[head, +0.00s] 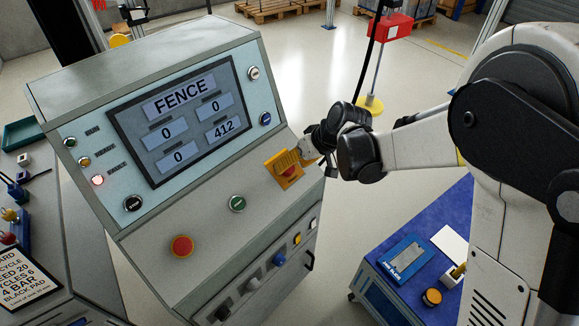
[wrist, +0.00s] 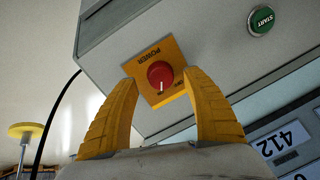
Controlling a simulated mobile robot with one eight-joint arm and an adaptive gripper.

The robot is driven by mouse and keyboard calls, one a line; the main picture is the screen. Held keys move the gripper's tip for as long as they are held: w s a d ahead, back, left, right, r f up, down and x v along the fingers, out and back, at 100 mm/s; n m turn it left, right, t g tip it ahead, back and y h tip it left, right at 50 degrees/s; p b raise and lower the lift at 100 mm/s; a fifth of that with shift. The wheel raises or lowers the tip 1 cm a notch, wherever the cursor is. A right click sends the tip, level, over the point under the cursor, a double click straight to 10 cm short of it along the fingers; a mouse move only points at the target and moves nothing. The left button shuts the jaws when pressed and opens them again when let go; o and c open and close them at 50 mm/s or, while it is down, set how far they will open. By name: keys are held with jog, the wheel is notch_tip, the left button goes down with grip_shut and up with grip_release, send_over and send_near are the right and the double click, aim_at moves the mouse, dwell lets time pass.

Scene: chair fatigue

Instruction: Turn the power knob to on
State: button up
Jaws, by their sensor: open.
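The red power knob (wrist: 160,75) sits on a yellow plate (wrist: 151,96) marked POWER, upside down in the wrist view. Its white mark points toward the bottom of that picture, with an OFF label at lower right. There is a gap between fingers and knob in the wrist view. Contact cannot be told. Any ON label is not readable.
The console screen (head: 177,122) reads FENCE, zeros and 412. A green START button (head: 237,203) and a red mushroom button (head: 181,247) are left of the knob. A lit red lamp (head: 97,181) is by the screen. A blue-topped cart (head: 385,240) stands below my arm.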

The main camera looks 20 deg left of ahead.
jog(key=v, duration=0.9)
jog(key=shift+d+r, duration=0.25)
jog(key=shift+r, duration=0.05)
